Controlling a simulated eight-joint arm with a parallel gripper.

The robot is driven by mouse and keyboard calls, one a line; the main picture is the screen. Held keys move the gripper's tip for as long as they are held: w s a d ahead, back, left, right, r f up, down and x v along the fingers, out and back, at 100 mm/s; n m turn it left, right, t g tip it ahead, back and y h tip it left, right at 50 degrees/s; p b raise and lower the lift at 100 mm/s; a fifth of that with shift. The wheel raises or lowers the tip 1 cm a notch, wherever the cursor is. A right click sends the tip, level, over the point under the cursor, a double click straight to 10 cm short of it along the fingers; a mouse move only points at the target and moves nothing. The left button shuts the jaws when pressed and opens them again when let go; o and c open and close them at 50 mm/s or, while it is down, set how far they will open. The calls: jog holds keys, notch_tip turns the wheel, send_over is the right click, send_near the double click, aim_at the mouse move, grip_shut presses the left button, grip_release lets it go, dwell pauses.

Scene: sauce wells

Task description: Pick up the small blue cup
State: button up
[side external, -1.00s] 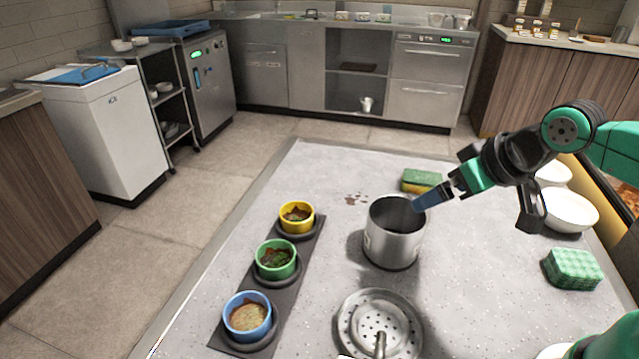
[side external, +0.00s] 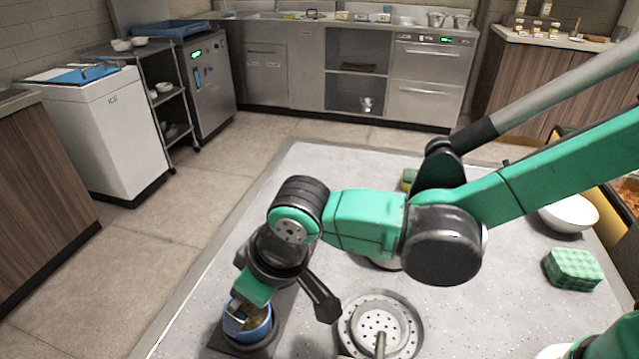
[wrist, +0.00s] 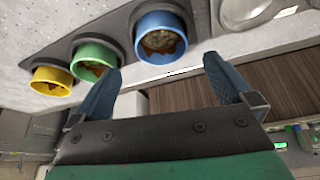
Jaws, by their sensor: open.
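The small blue cup (side external: 262,331) stands in the dark holder strip (side external: 230,346) at its near end, with tan contents showing inside. In the wrist view the blue cup (wrist: 150,20) lies beyond my fingertips, roughly in line with the gap between them. My gripper (side external: 240,312) is right at the cup, and its fingers partly cover the cup in the side view. In the wrist view my gripper (wrist: 162,72) is open with nothing between its fingers. I cannot tell whether a finger touches the cup.
The green cup (wrist: 85,52) and yellow cup (wrist: 42,72) stand in the same row; my arm hides them in the side view. A perforated strainer (side external: 352,325) lies right of the strip. A green sponge (side external: 573,268) and white bowl (side external: 570,215) are at the right.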

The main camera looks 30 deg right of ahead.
aim_at(252, 325)
jog(key=shift+x, duration=2.8)
jog(key=c, duration=1.1)
